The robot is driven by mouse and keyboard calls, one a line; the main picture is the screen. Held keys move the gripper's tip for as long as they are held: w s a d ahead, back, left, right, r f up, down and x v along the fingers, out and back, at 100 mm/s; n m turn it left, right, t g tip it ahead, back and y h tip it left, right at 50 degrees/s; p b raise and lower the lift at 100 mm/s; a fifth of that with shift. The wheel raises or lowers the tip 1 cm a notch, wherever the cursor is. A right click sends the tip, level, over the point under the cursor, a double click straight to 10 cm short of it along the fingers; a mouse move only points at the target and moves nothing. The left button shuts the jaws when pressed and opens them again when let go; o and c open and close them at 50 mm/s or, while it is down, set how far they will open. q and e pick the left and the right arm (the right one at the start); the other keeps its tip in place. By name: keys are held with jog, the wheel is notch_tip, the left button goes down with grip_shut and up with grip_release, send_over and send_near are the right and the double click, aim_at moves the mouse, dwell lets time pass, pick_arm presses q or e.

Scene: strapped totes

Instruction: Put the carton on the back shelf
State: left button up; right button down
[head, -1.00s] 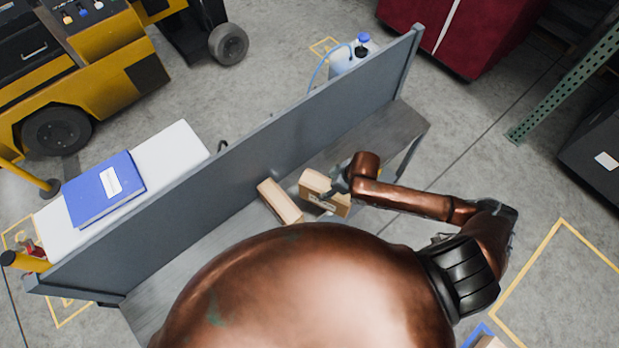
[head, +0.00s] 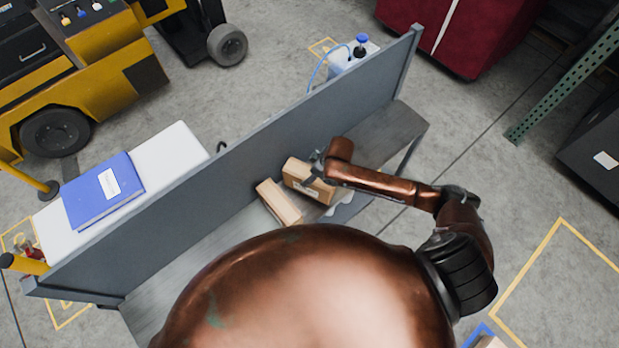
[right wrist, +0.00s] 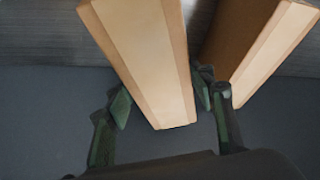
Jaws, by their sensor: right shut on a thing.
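My right gripper (head: 319,168) is shut on a brown carton (head: 301,184), which is tilted in the head view beside the tall grey panel. In the right wrist view the held carton (right wrist: 148,62) runs between the two dark green fingers of the gripper (right wrist: 165,103). A second, similar carton (head: 279,203) sits close to the left of it on the grey bench, near the panel; it also shows in the right wrist view (right wrist: 268,52). I cannot tell whether the two cartons touch. My left gripper is not in view.
The grey panel (head: 237,160) rises along the bench (head: 393,128). Behind it a white shelf (head: 165,155) holds a blue binder (head: 104,190); a bottle with a blue cap (head: 357,50) stands at the far end. The bench's right end is clear.

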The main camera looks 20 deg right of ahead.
jog(key=shift+s+d+x, duration=0.1)
jog(key=shift+d+x, duration=0.05)
jog(key=shift+x, duration=0.7)
jog(key=shift+s+d+x, duration=0.1)
jog(key=shift+d+x, duration=0.1)
jog(key=shift+x, duration=0.6)
jog(key=shift+f, duration=0.25)
jog(key=c, duration=0.9)
grip_release()
jog(key=shift+s+f, duration=0.1)
jog(key=p+v, duration=0.1)
jog(key=v, duration=1.1)
jog(key=shift+s, duration=0.1)
